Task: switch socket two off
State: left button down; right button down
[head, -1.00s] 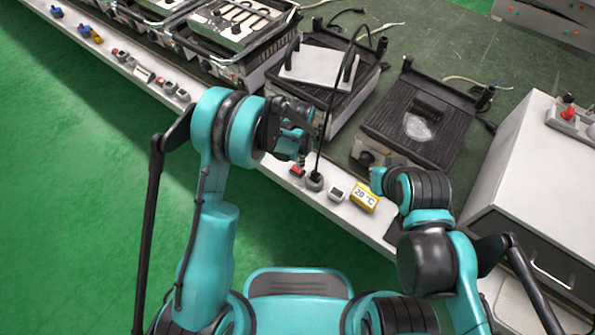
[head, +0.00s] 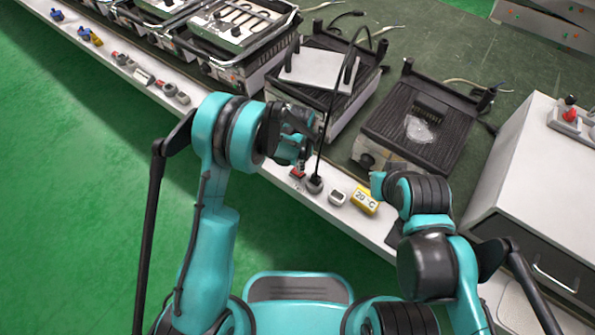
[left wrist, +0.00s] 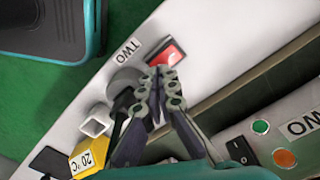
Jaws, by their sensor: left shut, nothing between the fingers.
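The red switch (left wrist: 168,54) lies beside a label reading "TWO" (left wrist: 122,52) on the white ledge in the left wrist view. It also shows in the head view (head: 297,173). I cannot tell its on or off position. Beside it is the grey round socket (left wrist: 124,80), with a black cable rising from it in the head view (head: 314,184). My left gripper (left wrist: 164,76) is shut and empty. Its fingertips appear right at the lower edge of the switch; whether they touch is unclear. My right arm's end (head: 379,182) is by the yellow display; its fingers are hidden.
The yellow display (head: 364,200) reads 20 °C, with a small white-rimmed part (head: 337,197) beside it. Black-topped heating units (head: 415,118) stand behind the ledge. A white cabinet (head: 520,150) stands at right. Green floor (head: 90,190) is open at left.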

pick_arm(q)
jog(key=shift+f+b, duration=0.4)
jog(key=shift+f, duration=0.9)
dwell(0.9)
jog(key=shift+r, duration=0.15)
jog(key=shift+r+p, duration=1.95)
jog(key=shift+r, duration=1.4)
jog(key=shift+r, duration=0.1)
